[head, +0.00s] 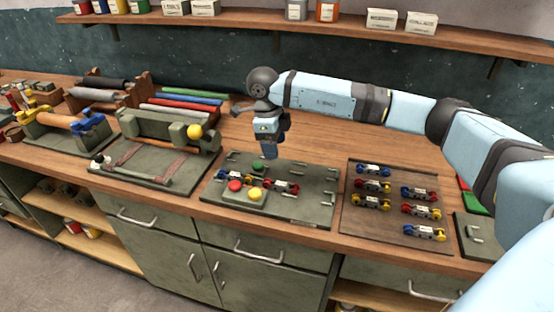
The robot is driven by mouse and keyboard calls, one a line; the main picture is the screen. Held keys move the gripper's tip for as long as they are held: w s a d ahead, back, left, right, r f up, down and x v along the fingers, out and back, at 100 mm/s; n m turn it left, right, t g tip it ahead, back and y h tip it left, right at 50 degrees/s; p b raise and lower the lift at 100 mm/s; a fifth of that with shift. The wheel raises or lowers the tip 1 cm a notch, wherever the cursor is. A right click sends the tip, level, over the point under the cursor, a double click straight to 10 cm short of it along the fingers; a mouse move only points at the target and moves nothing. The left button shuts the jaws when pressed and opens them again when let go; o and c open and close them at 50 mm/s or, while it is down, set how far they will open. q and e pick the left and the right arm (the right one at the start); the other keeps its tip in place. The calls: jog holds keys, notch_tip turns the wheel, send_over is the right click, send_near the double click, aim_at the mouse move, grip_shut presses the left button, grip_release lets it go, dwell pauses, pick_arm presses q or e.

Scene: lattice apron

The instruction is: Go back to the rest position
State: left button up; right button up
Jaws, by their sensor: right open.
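My right gripper (269,150) hangs at the end of my light blue right arm, fingers pointing down. It is above the back edge of a green-grey board (312,208) in the middle of the bench. The gripper is open, and nothing shows in it. On this board are a red knob (235,185), a yellow knob (254,194), a green knob (257,166) and small coloured parts. I cannot tell if the fingertips touch the board, but they look clear of it. My left gripper is not in view.
A brown tray (384,233) to the right holds several small coloured link pieces. A fixture with a yellow ball (194,131) and rollers stand on the left. A shelf (300,23) with jars and boxes runs above.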

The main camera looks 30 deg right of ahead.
jog(key=s+a+f+g+y+p, duration=0.1)
jog(key=s+a+f+y, duration=0.2)
jog(key=a, duration=0.4)
jog(key=s+a+y, duration=0.3)
jog(key=a+y, duration=0.1)
jog(key=a, duration=0.3)
jog(key=s+a+f+g+y+p, duration=0.1)
jog(key=s+a+f+y, duration=0.2)
jog(key=a, duration=0.4)
jog(key=s+a+r+m+t+y+p, duration=0.2)
jog(key=s+a+r+m+t+y, duration=0.25)
jog(key=a+m+y, duration=0.55)
jog(key=s+d+f+m+t+h+p, duration=0.1)
jog(key=d+f+m+t+h, duration=0.35)
jog(key=m+t, duration=0.5)
jog(key=s+d+f+m+t+h+p, duration=0.15)
jog(key=d+f+m+t+h, duration=0.3)
jog(key=m, duration=0.85)
jog(key=s+d+f+m+g+h+p, duration=0.1)
jog(key=s+d+f+m+g+h, duration=0.3)
jog(key=s+d+f+m+h, duration=0.2)
jog(key=s+f+m, duration=0.2)
jog(key=s+f, duration=0.2)
jog(key=s, duration=0.2)
jog(key=shift+s+d+h, duration=0.15)
jog(key=shift+s+h, duration=0.15)
jog(key=shift+h, duration=0.1)
